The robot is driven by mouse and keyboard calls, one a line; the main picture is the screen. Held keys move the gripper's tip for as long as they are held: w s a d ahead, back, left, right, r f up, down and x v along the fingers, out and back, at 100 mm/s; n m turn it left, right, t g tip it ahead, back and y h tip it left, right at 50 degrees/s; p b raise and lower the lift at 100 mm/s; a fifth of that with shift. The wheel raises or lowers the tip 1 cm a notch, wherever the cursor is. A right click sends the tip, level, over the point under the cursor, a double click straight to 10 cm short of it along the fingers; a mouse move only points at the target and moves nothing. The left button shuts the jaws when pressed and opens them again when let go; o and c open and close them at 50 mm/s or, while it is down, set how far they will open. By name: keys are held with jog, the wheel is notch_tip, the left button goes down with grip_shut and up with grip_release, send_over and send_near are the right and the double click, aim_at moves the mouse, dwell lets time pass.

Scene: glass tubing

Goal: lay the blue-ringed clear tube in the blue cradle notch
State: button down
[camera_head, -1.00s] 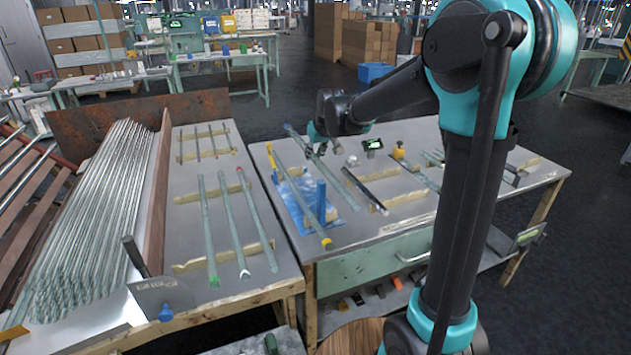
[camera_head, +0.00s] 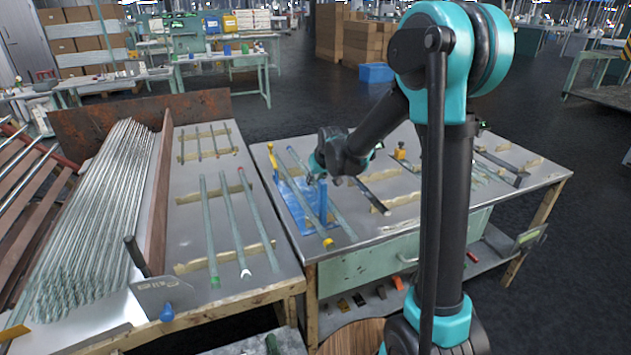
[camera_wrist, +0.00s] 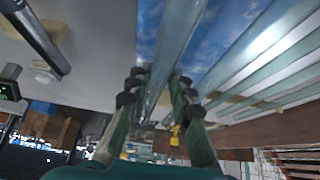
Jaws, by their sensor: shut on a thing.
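My gripper (camera_head: 318,168) is shut on a clear tube (camera_head: 341,216); the fingers (camera_wrist: 155,88) close around the tube (camera_wrist: 172,40) in the wrist view. The tube slants from back left to front right, on the right side of the blue cradle (camera_head: 296,213). A blue upright of the cradle (camera_head: 322,203) stands close to the held tube. The cradle's blue base also shows in the wrist view (camera_wrist: 215,40). I cannot tell whether the tube touches the cradle, and its blue ring is too small to make out. The notch is not clear.
A yellow-ended tube (camera_head: 313,223) lies along the cradle, left of the held tube. A dark rod (camera_head: 372,196) rests to the right. Three capped tubes (camera_head: 228,225) lie on the left table, beside a large stack of tubes (camera_head: 95,220).

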jog(key=shift+f, duration=0.4)
jog(key=c, duration=1.3)
grip_release()
jog(key=shift+c, duration=0.2)
jog(key=v, duration=1.2)
jog(key=s+d+f+m+h, duration=0.1)
jog(key=s+d+f, duration=0.3)
jog(key=s, duration=0.5)
jog(key=s+d+f+m+g, duration=0.1)
jog(key=s+d+f+m, duration=0.1)
jog(key=s+d+f, duration=0.3)
jog(key=s+d+f+m+h, duration=0.1)
jog(key=s+d+f, duration=0.4)
jog(key=s+d, duration=0.4)
jog(key=s, duration=0.3)
jog(key=shift+s+f+m+g+h, duration=0.2)
jog(key=shift+s+m+g+h, duration=0.1)
jog(key=shift+g, duration=0.1)
